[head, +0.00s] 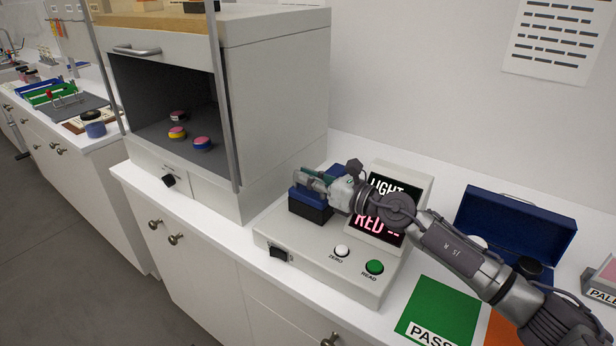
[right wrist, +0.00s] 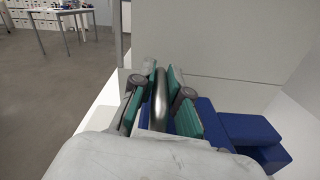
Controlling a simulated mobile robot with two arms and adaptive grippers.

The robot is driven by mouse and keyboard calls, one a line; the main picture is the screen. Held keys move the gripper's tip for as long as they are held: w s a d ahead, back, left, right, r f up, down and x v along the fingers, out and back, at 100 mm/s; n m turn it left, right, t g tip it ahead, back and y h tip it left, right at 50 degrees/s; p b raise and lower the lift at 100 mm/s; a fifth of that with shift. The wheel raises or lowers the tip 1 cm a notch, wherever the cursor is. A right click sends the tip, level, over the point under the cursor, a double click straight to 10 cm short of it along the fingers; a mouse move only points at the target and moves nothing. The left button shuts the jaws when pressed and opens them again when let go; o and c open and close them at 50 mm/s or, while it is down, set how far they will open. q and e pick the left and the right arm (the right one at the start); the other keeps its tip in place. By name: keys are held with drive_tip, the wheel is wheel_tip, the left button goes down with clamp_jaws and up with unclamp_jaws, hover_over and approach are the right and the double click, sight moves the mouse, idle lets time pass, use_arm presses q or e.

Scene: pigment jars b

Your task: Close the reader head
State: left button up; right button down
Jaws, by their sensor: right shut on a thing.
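The reader (head: 285,238) is a pale grey box on the white counter. Its blue reader head (head: 303,203) sits on a black base at the back left of the box, partly hidden by my gripper. The head also shows in the right wrist view (right wrist: 212,122). My right gripper (head: 306,181) is at the top of the head. In the right wrist view its green-padded fingers (right wrist: 158,105) are shut on a curved metal handle (right wrist: 161,98). I cannot tell whether the head is fully down. My left gripper is not in view.
The reader has a display (head: 372,226), a white ZERO button (head: 341,250) and a green READ button (head: 374,267). A cabinet (head: 280,110) with several jars stands close at left. A green PASS mat (head: 440,310) and an open blue case (head: 515,222) lie at right.

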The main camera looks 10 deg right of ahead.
drive_tip(key=shift+a+f, duration=0.1)
drive_tip(key=shift+f, duration=0.15)
drive_tip(key=c, duration=1.2)
unclamp_jaws()
drive_tip(key=shift+r, duration=0.1)
drive_tip(key=v, duration=1.2)
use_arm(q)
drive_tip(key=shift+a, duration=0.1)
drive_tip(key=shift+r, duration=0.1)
use_arm(e)
drive_tip(key=shift+r, duration=0.15)
